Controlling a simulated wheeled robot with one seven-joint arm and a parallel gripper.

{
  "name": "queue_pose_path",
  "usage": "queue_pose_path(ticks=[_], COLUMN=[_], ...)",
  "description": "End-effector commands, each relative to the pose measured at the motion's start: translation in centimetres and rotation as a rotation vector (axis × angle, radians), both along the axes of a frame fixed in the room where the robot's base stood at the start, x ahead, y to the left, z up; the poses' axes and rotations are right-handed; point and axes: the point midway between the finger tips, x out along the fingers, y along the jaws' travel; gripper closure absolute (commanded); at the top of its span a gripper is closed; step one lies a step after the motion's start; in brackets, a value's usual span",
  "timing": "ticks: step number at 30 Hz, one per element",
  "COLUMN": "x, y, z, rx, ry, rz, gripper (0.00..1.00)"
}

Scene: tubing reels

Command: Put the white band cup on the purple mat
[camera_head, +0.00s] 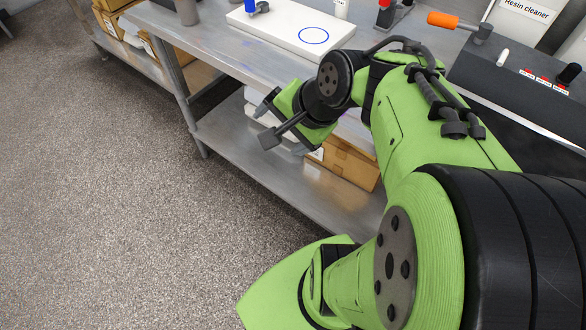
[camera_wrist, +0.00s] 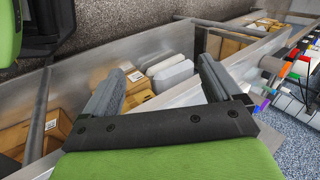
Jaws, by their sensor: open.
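I cannot make out a white band cup or a purple mat in either view. My gripper (camera_head: 268,121) is open and out in front of the table's near edge, above the lower shelf, in the head view. In the wrist view my gripper (camera_wrist: 160,68) shows two spread grey fingers with nothing held between them. Boxes on the shelf show beyond the fingers.
A metal table (camera_head: 215,57) bears a white board (camera_head: 275,30) with a blue ring. A blue upright object (camera_head: 250,6) and a grey cylinder (camera_head: 187,12) stand at the back. A cardboard box (camera_head: 344,163) lies on the lower shelf. Floor at left is clear.

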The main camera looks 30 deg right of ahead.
Motion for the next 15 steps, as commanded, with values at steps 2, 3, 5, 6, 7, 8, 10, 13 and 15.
queue_pose_path(ticks=[2,3,5,6,7,8,10,13,15], x=[-3.0,-4.6,-6.8,-8.0,-8.6,-9.2,-10.0,-10.3,-10.2], y=[3.3,4.1,4.8,4.9,5.0,5.0,4.9,4.7,4.7], z=[0.5,0.7,0.8,0.9,0.9,0.9,0.9,0.9,0.9], rx=[-0.261,-0.379,-0.522,-0.595,-0.640,-0.675,-0.725,-0.743,-0.742], ry=[-0.014,-0.018,-0.027,-0.032,-0.036,-0.040,-0.043,-0.042,-0.041], rz=[0.338,0.488,0.681,0.780,0.842,0.890,0.961,0.987,0.984], gripper=[0.09,0.09,0.09,0.09,0.09,0.09,0.09,0.09,0.09])
